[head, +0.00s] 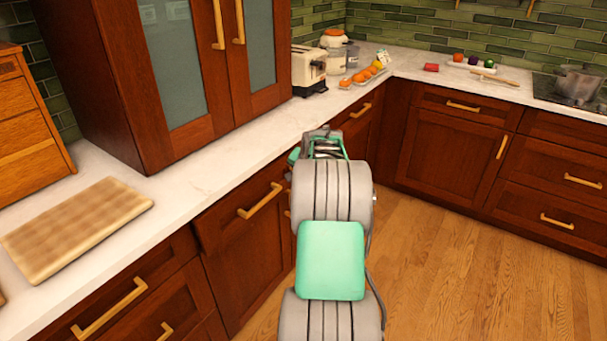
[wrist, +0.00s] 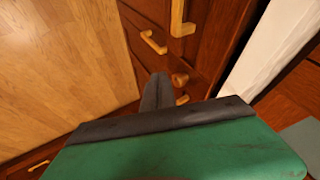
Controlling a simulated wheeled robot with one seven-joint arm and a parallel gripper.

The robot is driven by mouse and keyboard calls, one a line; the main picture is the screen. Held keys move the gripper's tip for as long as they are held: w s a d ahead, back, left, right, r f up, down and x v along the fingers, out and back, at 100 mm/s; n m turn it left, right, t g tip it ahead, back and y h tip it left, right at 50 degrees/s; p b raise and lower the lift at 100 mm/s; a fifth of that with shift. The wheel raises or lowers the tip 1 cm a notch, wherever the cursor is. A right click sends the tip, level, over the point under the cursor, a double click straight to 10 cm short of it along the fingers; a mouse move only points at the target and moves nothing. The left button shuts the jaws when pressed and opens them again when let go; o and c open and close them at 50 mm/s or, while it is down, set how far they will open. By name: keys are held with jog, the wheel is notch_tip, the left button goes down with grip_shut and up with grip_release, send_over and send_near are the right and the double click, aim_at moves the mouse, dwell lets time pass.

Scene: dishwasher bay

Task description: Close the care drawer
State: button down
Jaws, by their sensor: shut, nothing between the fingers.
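I cannot tell which front is the care drawer, as no label can be read. In the head view, a dark wood drawer front with a brass handle (head: 361,110) is under the counter, just past the end of my arm. Nearer, another wood front (head: 240,262) with a brass handle appears to stand slightly proud. Whether the fingertips touch wood is unclear. In the head view my arm hides the fingertips.
The white counter (head: 200,185) runs along the left, with a cutting board (head: 75,225), a tall cabinet (head: 165,70) and a toaster (head: 308,68). More drawers (head: 545,190) line the back right. The wood floor (head: 450,260) to the right is clear.

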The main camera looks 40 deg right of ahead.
jog(key=a+v, duration=0.1)
jog(key=v, duration=0.4)
jog(key=s+d+f+m+g, duration=0.1)
jog(key=s+d+f+m, duration=0.1)
jog(key=s+d, duration=0.4)
jog(key=s+d+f+m, duration=0.1)
jog(key=s+d+f, duration=0.25)
jog(key=s, duration=0.55)
jog(key=s+a+f+m+y, duration=0.1)
jog(key=s+a+f, duration=0.2)
jog(key=s+f, duration=0.55)
jog(key=w+a+f+n+t+y, duration=0.1)
jog(key=w+a+t+y, duration=0.5)
jog(key=a, duration=0.8)
jog(key=w+a+r+n+t, duration=0.2)
jog(key=w+a+r+t, duration=0.1)
jog(key=w+a+r, duration=0.4)
jog(key=w+f, duration=0.1)
jog(key=w, duration=1.1)
jog(key=shift+w+a+f+h, duration=0.2)
jog(key=shift+w+h, duration=0.05)
jog(key=shift+h, duration=0.05)
